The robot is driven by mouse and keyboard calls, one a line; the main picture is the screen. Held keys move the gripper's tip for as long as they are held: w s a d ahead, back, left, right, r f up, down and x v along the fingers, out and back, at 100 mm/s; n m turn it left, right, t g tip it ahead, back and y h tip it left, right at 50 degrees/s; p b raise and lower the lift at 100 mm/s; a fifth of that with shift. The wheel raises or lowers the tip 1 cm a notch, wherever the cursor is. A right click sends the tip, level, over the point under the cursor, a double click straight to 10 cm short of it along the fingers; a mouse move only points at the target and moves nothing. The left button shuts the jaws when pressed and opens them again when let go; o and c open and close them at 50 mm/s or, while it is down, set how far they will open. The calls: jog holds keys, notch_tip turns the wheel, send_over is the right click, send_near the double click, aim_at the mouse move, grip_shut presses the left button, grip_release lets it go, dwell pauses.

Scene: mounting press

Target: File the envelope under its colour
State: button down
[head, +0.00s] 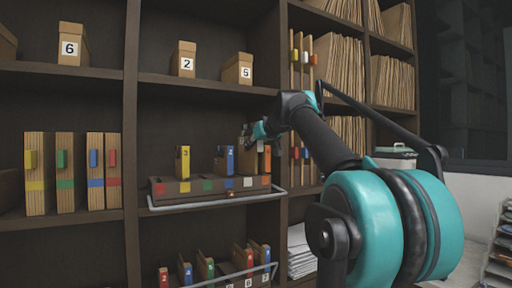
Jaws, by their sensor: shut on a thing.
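My gripper (259,131) is at the middle shelf, above the right part of a long wooden tray (168,198). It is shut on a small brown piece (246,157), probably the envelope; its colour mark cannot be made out. The tray's front has coloured patches, among them yellow, green, blue and white. A yellow numbered block (183,162) stands at its left, a blue one (229,160) in the middle and an orange one (267,159) at the right. The fingers are small, and whether the held piece touches the tray is unclear.
Upright folders with yellow, green, blue and red tabs (95,158) stand on the left shelf. Numbered boxes (183,62) sit on the shelf above. A lower rack (225,273) holds more numbered blocks. Packed files (338,70) fill the right bay beside my arm.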

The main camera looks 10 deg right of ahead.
send_over(242, 165)
jog(key=w, duration=0.1)
jog(key=shift+w+d, duration=0.1)
jog(key=shift+w, duration=0.1)
dwell(0.3)
jog(key=shift+s, duration=0.1)
dwell(0.3)
jog(key=shift+f, duration=2.05)
jog(key=shift+f, duration=0.1)
jog(key=shift+f, duration=1.85)
jog(key=c, duration=1.3)
grip_release()
